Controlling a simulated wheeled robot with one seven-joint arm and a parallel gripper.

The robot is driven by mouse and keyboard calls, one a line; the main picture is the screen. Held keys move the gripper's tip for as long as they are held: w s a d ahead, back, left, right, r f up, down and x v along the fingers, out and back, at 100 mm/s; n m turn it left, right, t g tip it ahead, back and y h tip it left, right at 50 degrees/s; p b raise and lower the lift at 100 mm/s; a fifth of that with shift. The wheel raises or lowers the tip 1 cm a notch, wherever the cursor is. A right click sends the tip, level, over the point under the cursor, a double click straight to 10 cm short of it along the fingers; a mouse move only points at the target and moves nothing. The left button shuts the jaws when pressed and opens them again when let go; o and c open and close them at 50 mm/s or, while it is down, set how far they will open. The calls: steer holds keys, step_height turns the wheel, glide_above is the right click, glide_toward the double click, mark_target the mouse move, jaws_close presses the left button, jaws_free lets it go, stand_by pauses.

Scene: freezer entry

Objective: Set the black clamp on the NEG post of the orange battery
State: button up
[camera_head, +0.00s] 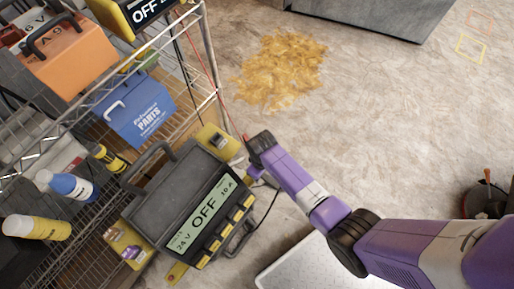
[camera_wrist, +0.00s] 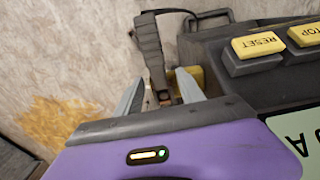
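The orange battery (camera_head: 72,62), with a black handle, stands on the wire shelf at the upper left in the head view; its posts are too small to tell apart. My gripper (camera_head: 258,147) is right of the dark charger, low beside the rack. In the wrist view its two grey fingers (camera_wrist: 160,85) are apart. A black clamp (camera_wrist: 150,48) with a copper-coloured end reaches between them, and a gap shows on its right side. The clamp is hidden in the head view. A black cable (camera_head: 268,208) loops at the charger's right side.
The charger (camera_head: 185,200) reads OFF, 24 V, 10 A. A red cable (camera_head: 212,80) runs down past the rack's post. A blue parts box (camera_head: 138,108), spray cans and bottles fill the shelves.

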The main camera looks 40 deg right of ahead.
jaws_close()
step_height(320, 180, up, 21)
steer(key=p, duration=0.5)
steer(key=shift+r, duration=0.2)
steer(key=shift+r+p, duration=0.7)
steer(key=shift+p, duration=0.4)
steer(key=shift+r+p, duration=0.65)
steer(key=shift+p, duration=0.2)
